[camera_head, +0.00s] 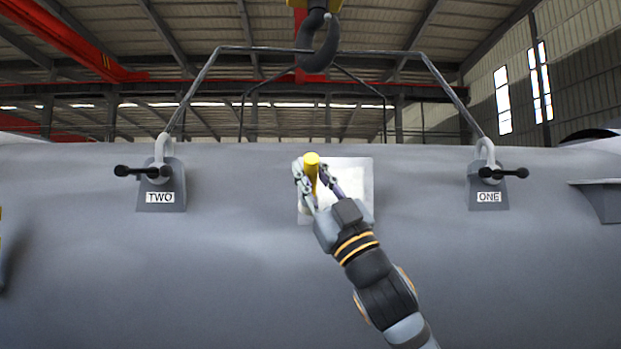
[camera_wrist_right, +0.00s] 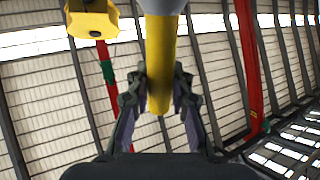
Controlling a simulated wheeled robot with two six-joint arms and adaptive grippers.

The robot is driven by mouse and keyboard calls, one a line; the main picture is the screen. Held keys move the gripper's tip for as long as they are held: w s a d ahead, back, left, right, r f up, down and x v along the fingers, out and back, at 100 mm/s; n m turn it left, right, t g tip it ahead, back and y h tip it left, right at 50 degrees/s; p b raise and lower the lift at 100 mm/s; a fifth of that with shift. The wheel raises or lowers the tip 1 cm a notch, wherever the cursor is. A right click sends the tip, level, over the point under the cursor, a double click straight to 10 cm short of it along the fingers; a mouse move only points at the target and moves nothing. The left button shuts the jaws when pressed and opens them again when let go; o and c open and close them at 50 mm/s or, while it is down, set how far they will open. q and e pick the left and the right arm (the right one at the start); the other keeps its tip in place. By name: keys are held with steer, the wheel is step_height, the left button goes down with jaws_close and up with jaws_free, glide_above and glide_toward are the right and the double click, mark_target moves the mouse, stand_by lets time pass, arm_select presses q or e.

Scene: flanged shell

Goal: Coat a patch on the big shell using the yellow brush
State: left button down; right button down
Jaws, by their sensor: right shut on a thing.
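The big grey shell (camera_head: 250,275) fills the lower part of the head view. A whitish square patch (camera_head: 352,180) shows on its upper middle, partly hidden by my right arm and gripper. My right gripper (camera_head: 317,180) is in front of the patch's left part and is shut on the yellow brush (camera_head: 312,161). In the right wrist view the brush's yellow handle (camera_wrist_right: 160,60) stands between the two fingers (camera_wrist_right: 160,98). Its upper end meets a grey part at the top edge. I cannot tell if the brush touches the shell. My left gripper is not in view.
Two shackle mounts with black handles sit on the shell, labelled TWO (camera_head: 160,197) at left and ONE (camera_head: 488,197) at right. Sling bars (camera_head: 270,50) rise from them to a crane hook (camera_head: 318,45) above. A grey ledge (camera_head: 603,198) juts out at far right.

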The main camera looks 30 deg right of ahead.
mark_target(310, 168)
steer(key=shift+s+a, duration=0.2)
steer(key=shift+s, duration=0.2)
steer(key=shift+s+a+b, duration=0.35)
steer(key=shift+s+a, duration=0.25)
steer(key=shift+s, duration=0.35)
steer(key=shift+w, duration=0.1)
steer(key=w+d, duration=0.1)
steer(key=w+d+p, duration=0.1)
steer(key=w, duration=0.1)
steer(key=w+d, duration=0.1)
steer(key=w, duration=0.1)
steer(key=shift+w+d, duration=0.25)
steer(key=shift+w+d+p, duration=0.35)
steer(key=shift+w+d, duration=0.05)
steer(key=shift+w, duration=0.3)
steer(key=shift+w+d, duration=0.25)
steer(key=shift+w, duration=0.1)
